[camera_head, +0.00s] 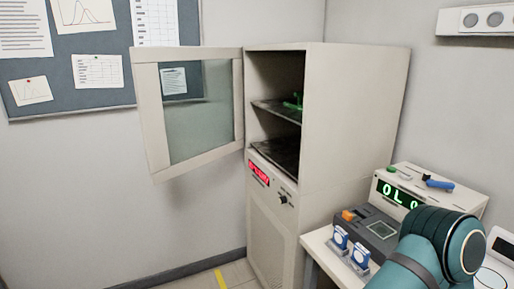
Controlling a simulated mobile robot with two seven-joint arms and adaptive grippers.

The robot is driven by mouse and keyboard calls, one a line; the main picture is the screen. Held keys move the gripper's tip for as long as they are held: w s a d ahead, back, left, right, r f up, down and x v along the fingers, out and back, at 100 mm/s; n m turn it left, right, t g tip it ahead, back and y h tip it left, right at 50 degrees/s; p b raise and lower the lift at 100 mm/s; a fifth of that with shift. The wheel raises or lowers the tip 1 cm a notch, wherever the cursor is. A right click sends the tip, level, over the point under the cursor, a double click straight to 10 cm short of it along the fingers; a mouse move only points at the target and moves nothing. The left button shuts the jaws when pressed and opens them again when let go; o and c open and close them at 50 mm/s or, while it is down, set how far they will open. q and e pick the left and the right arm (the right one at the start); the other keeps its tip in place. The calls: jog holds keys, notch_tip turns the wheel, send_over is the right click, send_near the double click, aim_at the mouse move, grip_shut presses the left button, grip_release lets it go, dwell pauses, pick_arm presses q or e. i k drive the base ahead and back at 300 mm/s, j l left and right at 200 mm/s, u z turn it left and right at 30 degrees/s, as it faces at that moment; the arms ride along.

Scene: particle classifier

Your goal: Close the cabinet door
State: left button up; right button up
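The cabinet (352,128) is a tall cream box standing in the room's corner. Its glass-paned door (148,120) is wide open, swung out to the left of the opening. Two dark shelves (272,150) show inside, with a small green object (293,102) on the upper one. A red lit display (259,174) and a dark knob (283,198) are on the front below the opening. A teal arm link of mine is at the lower right, in front of the side table. Neither gripper shows in the view, and nothing of mine touches the door.
A side table (317,243) right of the cabinet holds a dark device (368,232), blue-and-white items (361,256) and a box with a green display (383,188). A pinboard (50,71) hangs behind the door. Floor left of the cabinet is clear.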

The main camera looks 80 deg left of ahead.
aim_at(143, 60)
jog(key=u, duration=2.1)
